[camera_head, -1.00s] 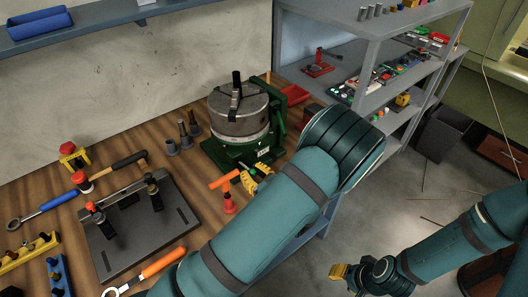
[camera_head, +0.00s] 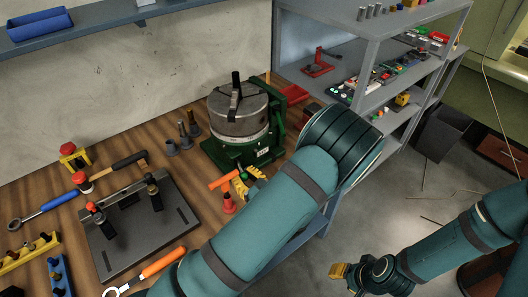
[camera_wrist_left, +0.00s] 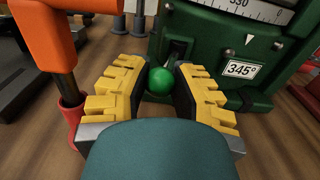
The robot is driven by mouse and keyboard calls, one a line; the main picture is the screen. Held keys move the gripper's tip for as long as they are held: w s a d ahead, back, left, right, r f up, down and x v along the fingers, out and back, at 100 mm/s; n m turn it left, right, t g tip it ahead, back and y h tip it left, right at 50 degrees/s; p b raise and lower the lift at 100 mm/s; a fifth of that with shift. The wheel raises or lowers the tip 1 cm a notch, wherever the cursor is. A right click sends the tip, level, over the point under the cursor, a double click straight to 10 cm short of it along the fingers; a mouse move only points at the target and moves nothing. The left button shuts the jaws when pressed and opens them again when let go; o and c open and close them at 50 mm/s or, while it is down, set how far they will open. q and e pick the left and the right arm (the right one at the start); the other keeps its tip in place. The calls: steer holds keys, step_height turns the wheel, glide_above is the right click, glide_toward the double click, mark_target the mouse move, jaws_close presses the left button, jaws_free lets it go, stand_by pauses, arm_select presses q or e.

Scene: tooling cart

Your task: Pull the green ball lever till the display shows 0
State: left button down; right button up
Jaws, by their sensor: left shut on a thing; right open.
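The green rotary table (camera_head: 238,120) stands on the wooden bench, with a round grey chuck on top. In the left wrist view its small white display (camera_wrist_left: 242,69) reads 345°. The green ball lever (camera_wrist_left: 161,78) sticks out of the front of the green base. My left gripper (camera_wrist_left: 160,82) is shut on the green ball, with a yellow finger on each side. In the head view the left gripper (camera_head: 243,180) is at the front of the base, partly hidden by my arm. My right gripper (camera_head: 338,271) is open and empty, low over the floor at the right.
An orange-handled tool in a red holder (camera_head: 229,203) stands close left of my left gripper. A dark fixture plate (camera_head: 140,240) and an orange-handled wrench (camera_head: 162,262) lie further left. A grey shelf (camera_head: 355,55) stands behind on the right.

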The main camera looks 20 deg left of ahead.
arm_select(q)
steer(key=shift+f, duration=0.1)
stand_by(0.4)
steer(key=shift+w+d, duration=0.55)
steer(key=shift+w, duration=0.1)
steer(key=shift+w+d, duration=0.5)
steer(key=shift+w, duration=0.1)
steer(key=shift+w+d, duration=0.25)
steer(key=shift+w, duration=0.45)
steer(key=shift+s+a, duration=0.1)
